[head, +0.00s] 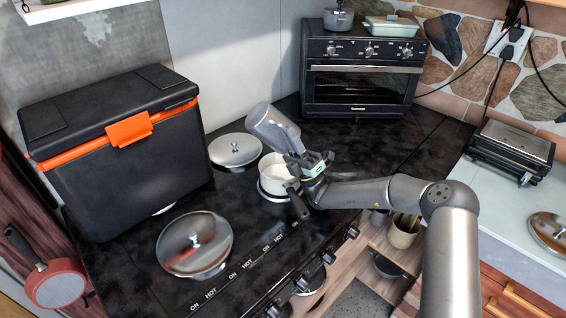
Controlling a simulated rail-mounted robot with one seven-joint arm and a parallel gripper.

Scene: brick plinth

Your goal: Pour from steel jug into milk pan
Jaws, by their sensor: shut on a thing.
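The steel jug (272,128) is a grey metal vessel held in the air, clearly tilted, above the milk pan. My gripper (309,165) is shut on the jug at its lower right side. The milk pan (271,180) is a small pale pan with a dark handle pointing toward the front right. It stands on a burner of the black hob, just below the jug. The jug and gripper hide part of its right side. I cannot see any stream or the contents of either vessel.
A black cool box (110,150) with an orange latch stands at left. Metal lids lie behind the pan (235,150) and at the hob's front left (195,245). A toaster oven (362,75) stands at the back. The hob right of the pan looks clear.

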